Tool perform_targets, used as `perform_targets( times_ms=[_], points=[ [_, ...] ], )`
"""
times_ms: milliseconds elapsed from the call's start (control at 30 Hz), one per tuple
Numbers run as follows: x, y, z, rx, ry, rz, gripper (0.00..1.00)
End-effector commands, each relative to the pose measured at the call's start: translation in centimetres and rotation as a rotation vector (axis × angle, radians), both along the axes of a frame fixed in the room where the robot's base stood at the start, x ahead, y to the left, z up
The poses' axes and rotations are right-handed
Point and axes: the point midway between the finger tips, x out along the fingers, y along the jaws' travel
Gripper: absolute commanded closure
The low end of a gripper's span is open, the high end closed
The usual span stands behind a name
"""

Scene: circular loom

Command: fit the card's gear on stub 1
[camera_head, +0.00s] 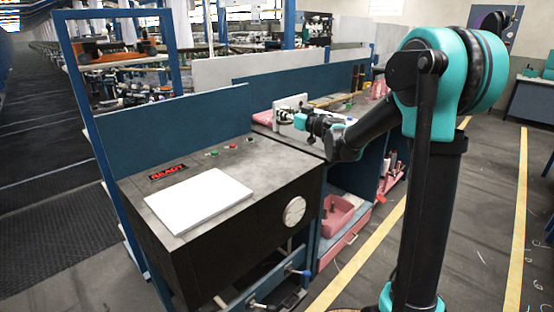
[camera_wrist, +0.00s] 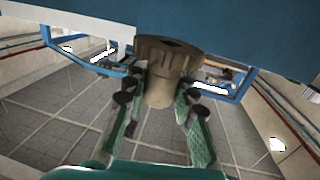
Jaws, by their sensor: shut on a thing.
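In the wrist view my gripper (camera_wrist: 160,92) is shut on a brown toothed gear (camera_wrist: 166,55) with a round hub (camera_wrist: 159,92). The hub sits between the two green-and-black fingers, and the toothed rim is beyond the fingertips, close under a blue surface (camera_wrist: 230,25). A dark hole shows in the gear's face. In the head view my gripper (camera_head: 312,124) is small and far off, beside an upright white plate (camera_head: 290,106) at the back bench. The gear cannot be made out there. I cannot make out stub 1 or the card in either view.
A dark cabinet (camera_head: 150,208) in front carries a blank white slab (camera_head: 198,200), a red READY sign (camera_head: 168,172) and several buttons. A blue panel (camera_head: 180,122) stands behind it. A pink bin (camera_head: 337,213) sits low on the right. The floor aisle is clear.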

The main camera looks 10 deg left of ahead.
Motion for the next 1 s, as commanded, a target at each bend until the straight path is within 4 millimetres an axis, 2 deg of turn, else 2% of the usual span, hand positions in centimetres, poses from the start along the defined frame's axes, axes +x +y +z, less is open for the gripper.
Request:
perform_targets(
  times_ms=[300, 500, 633, 867, 1000],
  points=[
    [0.1, -0.1, -7.9, 0.001, -0.001, -0.002, 1.0],
    [0.1, -0.1, -12.1, 0.001, -0.001, -0.002, 1.0],
    [0.1, -0.1, -13.7, 0.001, -0.001, -0.002, 1.0],
    [0.1, -0.1, -14.9, 0.001, -0.001, -0.002, 1.0],
    [0.1, -0.1, -16.6, 0.001, -0.001, -0.002, 1.0]
  ],
)
